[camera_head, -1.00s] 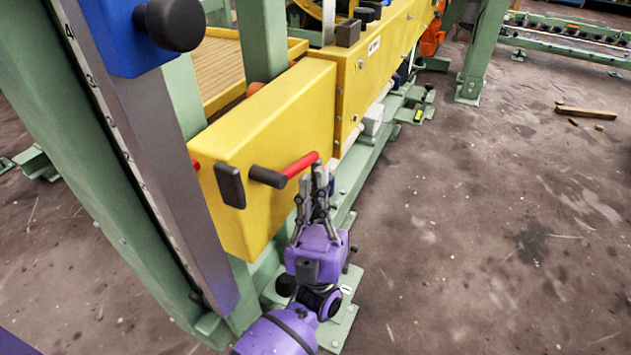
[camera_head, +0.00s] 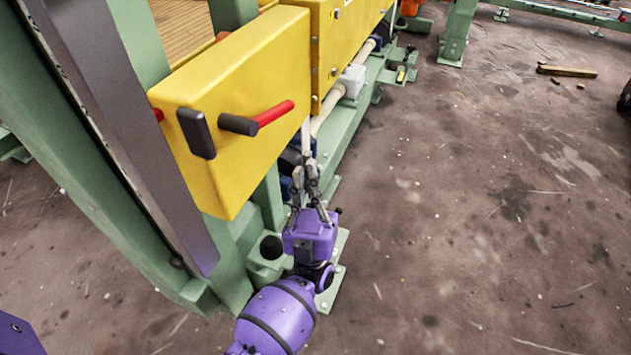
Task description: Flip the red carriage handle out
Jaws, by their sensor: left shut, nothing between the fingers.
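The red carriage handle (camera_head: 273,113) is a short red rod with a dark cylindrical piece (camera_head: 238,125) at its left end. It sits at the front face of the yellow carriage box (camera_head: 250,165) and points right and slightly up in the picture. My left gripper (camera_head: 306,172), on a purple arm coming up from the bottom, is below and right of the handle's red tip. Its grey fingers are shut and empty, with a gap between them and the handle. My right gripper is not in view.
A dark flat knob (camera_head: 196,133) sits left of the handle on the box. A green slanted post (camera_head: 100,190) stands at the left. A green base rail (camera_head: 352,125) runs back behind the gripper. The floor (camera_head: 480,220) at the right is mostly clear.

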